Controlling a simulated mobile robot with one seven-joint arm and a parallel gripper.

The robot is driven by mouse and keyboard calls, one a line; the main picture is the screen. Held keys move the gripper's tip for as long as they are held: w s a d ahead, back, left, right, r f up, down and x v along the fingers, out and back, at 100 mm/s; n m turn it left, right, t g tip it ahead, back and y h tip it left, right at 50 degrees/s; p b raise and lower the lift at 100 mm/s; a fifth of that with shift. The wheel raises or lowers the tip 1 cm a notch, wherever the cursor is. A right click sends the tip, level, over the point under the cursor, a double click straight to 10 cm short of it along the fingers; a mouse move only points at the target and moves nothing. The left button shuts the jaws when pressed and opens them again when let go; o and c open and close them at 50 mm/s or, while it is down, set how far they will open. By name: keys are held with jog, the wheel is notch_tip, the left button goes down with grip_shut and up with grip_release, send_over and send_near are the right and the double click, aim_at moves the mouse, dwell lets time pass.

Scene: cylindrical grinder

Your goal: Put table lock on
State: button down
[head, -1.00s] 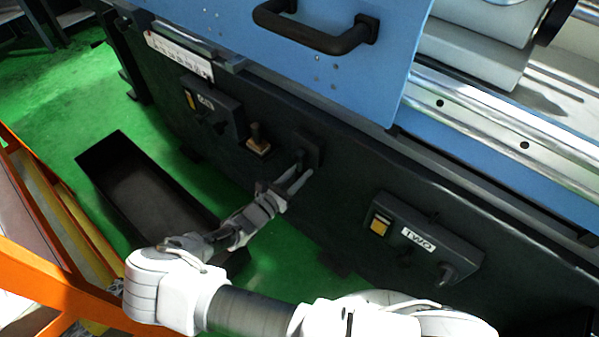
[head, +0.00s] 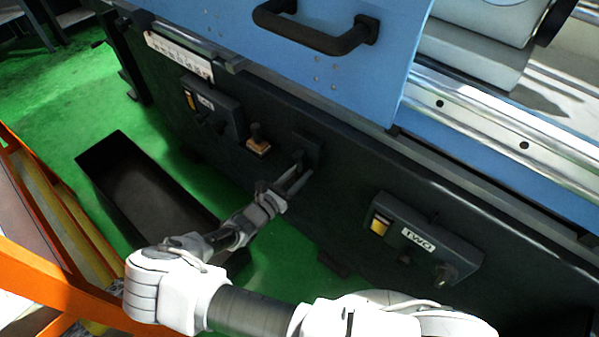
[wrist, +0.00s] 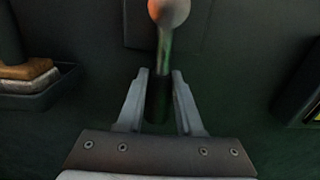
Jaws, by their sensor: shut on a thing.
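My gripper (head: 296,178) is at this lever, below the plate. In the wrist view my gripper (wrist: 160,80) has one finger on each side of the lever's shaft (wrist: 162,60), with the knob beyond the fingertips. It is shut on the lever. In the head view the fingers partly hide the lever. No label that names the table lock can be read.
A black bin (head: 140,185) stands on the green floor. An orange frame (head: 50,275) is near the lower left.

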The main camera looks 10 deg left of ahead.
jog(key=s+d+n+p, duration=0.1)
jog(key=n, duration=0.2)
jog(key=s+d+r+n+p, duration=0.1)
jog(key=d+n+p, duration=0.1)
jog(key=n, duration=0.1)
jog(key=d+r+n+p, duration=0.1)
jog(key=n+p, duration=0.1)
jog(key=n, duration=0.1)
jog(key=shift+s+d+r, duration=0.25)
jog(key=shift+s+d, duration=0.1)
jog(key=shift+s, duration=0.05)
jog(key=n, duration=0.1)
jog(key=d+r+n+p, duration=0.1)
jog(key=n, duration=0.1)
jog(key=r+n+p, duration=0.1)
jog(key=shift+s+d+r, duration=0.15)
jog(key=shift+s+r, duration=0.05)
jog(key=shift+s, duration=0.2)
jog(key=shift+s+d+r+n+p, duration=0.1)
jog(key=shift+r+n+p, duration=0.4)
jog(key=shift+n, duration=0.55)
jog(key=shift+d+r+n+p, duration=0.1)
jog(key=shift+r+n+p, duration=0.4)
jog(key=shift+n, duration=0.55)
jog(key=shift+r, duration=0.15)
jog(key=c, duration=0.6)
grip_release()
jog(key=shift+o, duration=0.2)
